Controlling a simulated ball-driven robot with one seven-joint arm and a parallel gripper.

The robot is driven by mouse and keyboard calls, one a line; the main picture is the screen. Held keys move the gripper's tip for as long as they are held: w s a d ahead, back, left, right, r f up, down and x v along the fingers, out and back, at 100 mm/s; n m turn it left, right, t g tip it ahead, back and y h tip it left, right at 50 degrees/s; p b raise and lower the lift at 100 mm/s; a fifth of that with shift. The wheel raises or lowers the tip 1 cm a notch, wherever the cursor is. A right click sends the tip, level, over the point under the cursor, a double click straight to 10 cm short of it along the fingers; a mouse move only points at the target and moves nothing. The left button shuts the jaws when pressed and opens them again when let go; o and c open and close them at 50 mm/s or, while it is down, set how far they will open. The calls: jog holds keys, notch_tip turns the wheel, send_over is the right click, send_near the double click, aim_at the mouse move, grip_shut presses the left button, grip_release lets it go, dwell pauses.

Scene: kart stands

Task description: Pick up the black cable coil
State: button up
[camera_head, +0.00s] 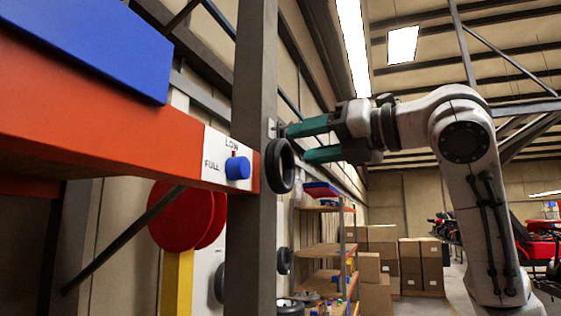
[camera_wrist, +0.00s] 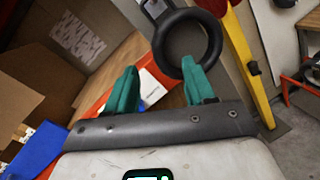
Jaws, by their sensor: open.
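The black cable coil (camera_head: 271,180) hangs upright on the side of a grey post in the head view. In the wrist view it is a thick black ring (camera_wrist: 214,38) at the top, hung from a light plate. My gripper (camera_head: 297,144) has two teal fingers and is open and empty. It is level with the coil's upper part and points left toward the post. In the wrist view my gripper (camera_wrist: 160,68) has its right fingertip overlapping the ring's lower edge; I cannot tell whether they touch. The left fingertip is left of the ring.
An orange beam (camera_head: 100,115) with a blue knob (camera_head: 237,168) meets the grey post (camera_head: 252,60) close by. Shelves (camera_head: 325,250) and cardboard boxes (camera_head: 410,262) stand behind. A yellow post (camera_wrist: 238,55) is right of the coil in the wrist view.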

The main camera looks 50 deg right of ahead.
aim_at(279, 152)
jog(key=shift+w+a+f+p, duration=0.1)
jog(key=shift+w+p, duration=0.3)
jog(key=shift+w, duration=0.5)
jog(key=shift+w+a+f+p, duration=0.15)
jog(key=shift+w+p, duration=0.25)
jog(key=shift+w, duration=0.5)
jog(key=shift+w+a+f+p, duration=0.1)
jog(key=shift+w+p, duration=0.3)
jog(key=shift+w, duration=0.5)
grip_shut()
